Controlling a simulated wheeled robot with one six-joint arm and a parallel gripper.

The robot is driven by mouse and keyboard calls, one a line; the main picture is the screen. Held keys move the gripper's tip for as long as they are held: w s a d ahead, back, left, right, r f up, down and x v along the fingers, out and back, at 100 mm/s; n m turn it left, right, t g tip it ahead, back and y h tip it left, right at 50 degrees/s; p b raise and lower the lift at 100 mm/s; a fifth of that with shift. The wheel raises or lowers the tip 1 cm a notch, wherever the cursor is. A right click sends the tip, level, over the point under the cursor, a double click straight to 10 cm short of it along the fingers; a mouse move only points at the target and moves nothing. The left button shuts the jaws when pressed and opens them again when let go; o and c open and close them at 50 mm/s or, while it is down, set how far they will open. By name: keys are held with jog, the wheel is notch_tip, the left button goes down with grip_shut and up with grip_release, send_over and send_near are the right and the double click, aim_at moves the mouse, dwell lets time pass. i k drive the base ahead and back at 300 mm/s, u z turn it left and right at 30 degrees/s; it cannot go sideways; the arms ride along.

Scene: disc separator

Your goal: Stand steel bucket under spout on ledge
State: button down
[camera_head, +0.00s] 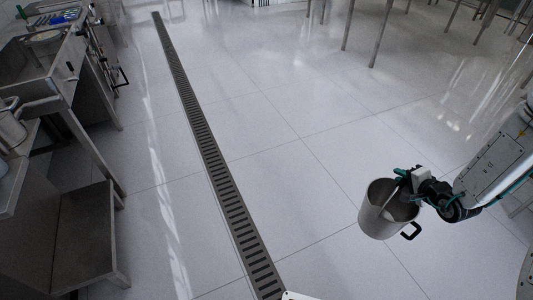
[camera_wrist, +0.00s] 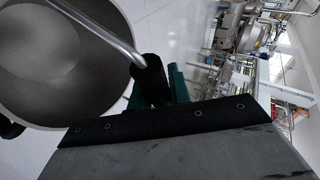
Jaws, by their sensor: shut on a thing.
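The steel bucket (camera_head: 378,222) hangs from my gripper (camera_head: 408,180) above the floor at the right of the head view. It is slightly tilted, with its open top up and a dark side handle low on its right. In the wrist view the bucket (camera_wrist: 65,75) fills the upper left and its inside looks empty. My gripper (camera_wrist: 160,88) is shut on the bucket's bail handle, at a dark grip. I cannot pick out the spout or the ledge for certain.
Steel benches (camera_head: 60,240) with a lower shelf line the left side. A metal pot (camera_head: 10,125) stands there at the left edge. A slotted floor drain (camera_head: 210,150) runs down the tiled floor. Table legs (camera_head: 382,35) stand at the upper right. The middle floor is clear.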

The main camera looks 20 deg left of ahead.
aim_at(85, 205)
jog(key=u, duration=0.2)
jog(key=i, duration=1.35)
jog(key=u, duration=0.8)
jog(key=i, duration=0.7)
jog(key=u, duration=1.3)
jog(key=i, duration=0.6)
jog(key=u, duration=0.9)
jog(key=i, duration=0.6)
jog(key=z, duration=0.05)
